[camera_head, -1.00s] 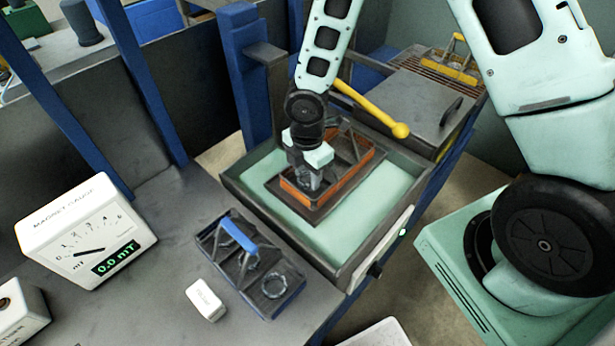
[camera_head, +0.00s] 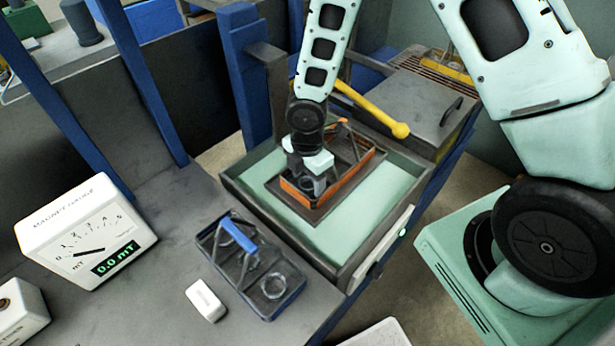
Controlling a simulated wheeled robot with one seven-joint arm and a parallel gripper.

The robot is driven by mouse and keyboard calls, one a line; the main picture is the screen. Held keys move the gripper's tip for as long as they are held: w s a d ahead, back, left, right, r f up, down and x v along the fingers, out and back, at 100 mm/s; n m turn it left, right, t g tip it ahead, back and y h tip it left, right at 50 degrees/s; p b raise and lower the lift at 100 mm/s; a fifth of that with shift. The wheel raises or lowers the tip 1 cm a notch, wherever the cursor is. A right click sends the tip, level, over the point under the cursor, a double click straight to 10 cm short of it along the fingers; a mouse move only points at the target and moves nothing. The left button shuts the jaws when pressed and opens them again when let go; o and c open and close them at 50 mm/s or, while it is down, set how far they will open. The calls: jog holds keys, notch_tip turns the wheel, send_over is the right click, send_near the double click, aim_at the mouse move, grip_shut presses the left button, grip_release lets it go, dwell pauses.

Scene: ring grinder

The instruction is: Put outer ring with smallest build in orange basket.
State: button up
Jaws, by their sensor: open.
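The orange basket (camera_head: 357,173) stands in the green-lined drawer or tray (camera_head: 378,222). My gripper (camera_head: 306,186) is open and points down inside the left part of this basket, near its front wall. A ring-like shape (camera_head: 305,183) shows by the fingertips, apparently in the basket; its edges are partly hidden by the gripper. Another ring (camera_head: 273,286) lies in the front right of the basket with the blue handle (camera_head: 238,236) on the grey bench. I cannot compare the rings' sizes well.
A magnet gauge (camera_head: 88,232) reading 0.0 mT stands on the bench at left. A small white block (camera_head: 206,300) lies beside the blue-handled basket. A yellow lever (camera_head: 372,110) reaches over the back of the tray. A grey lidded box (camera_head: 432,100) is behind right.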

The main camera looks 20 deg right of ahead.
notch_tip(320, 180, up, 12)
jog(key=f, duration=0.1)
jog(key=s+a+r+m, duration=0.3)
jog(key=s+r+m, duration=0.3)
jog(key=s, duration=0.4)
jog(key=s+a+r+m, duration=0.3)
jog(key=s+r+m, duration=0.4)
jog(key=s, duration=0.3)
jog(key=shift+a+r+m+y, duration=0.15)
jog(key=shift+a+m+y, duration=0.05)
jog(key=shift+m+y, duration=0.1)
notch_tip(320, 180, down, 5)
jog(key=b, duration=0.4)
jog(key=shift+b, duration=0.35)
